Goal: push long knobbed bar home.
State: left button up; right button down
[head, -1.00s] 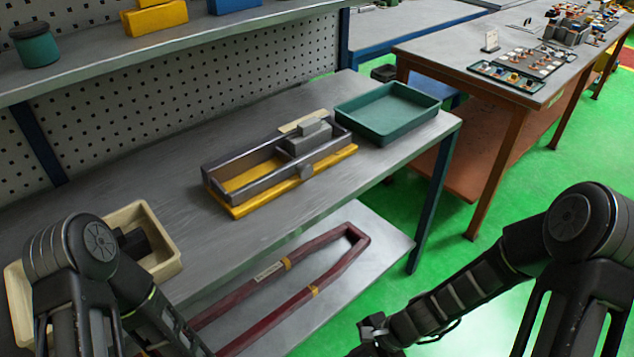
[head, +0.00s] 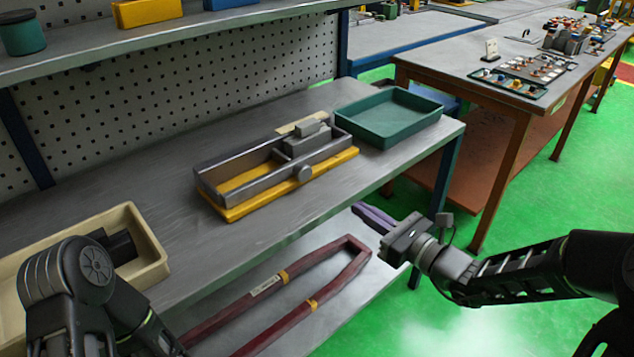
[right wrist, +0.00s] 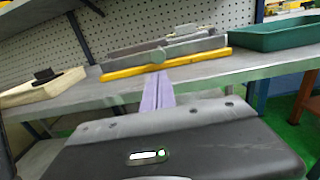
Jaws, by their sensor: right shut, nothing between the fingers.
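The long knobbed bar (head: 285,181) is a grey bar with a round knob, along the front of a yellow-based fixture (head: 237,210) on the grey bench. The bar and its knob also show in the right wrist view (right wrist: 192,47). I cannot tell whether a gap remains at its seat. My right gripper (head: 372,215) has purple fingers, shut and empty, apart from the bar and in front of the bench edge. In the right wrist view its fingers (right wrist: 158,92) point towards the fixture. My left arm shows at lower left; its gripper is not in view.
A green tray (head: 428,140) stands right of the fixture. A cream bin (head: 152,233) with a black part (head: 122,246) is at left. A grey block (head: 307,141) sits in the fixture's right end. A dark red frame (head: 330,291) lies on the lower shelf. Bench space left of the fixture is clear.

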aim_at(308, 175)
jog(key=shift+w+a, duration=0.1)
pick_arm(q)
jog(key=shift+r+p, duration=0.4)
pick_arm(e)
jog(key=x, duration=1.3)
jog(key=shift+w+a, duration=0.3)
pick_arm(q)
jog(key=shift+f, duration=0.1)
pick_arm(e)
jog(key=shift+f, duration=0.1)
jog(key=shift+w+a+b, duration=0.2)
jog(key=shift+b, duration=0.1)
jog(key=shift+w+a, duration=0.35)
jog(key=shift+w, duration=0.1)
jog(key=shift+w+a, duration=0.15)
jog(key=shift+w, duration=0.05)
pick_arm(q)
jog(key=shift+w+a+f, duration=0.3)
jog(key=shift+w, duration=0.1)
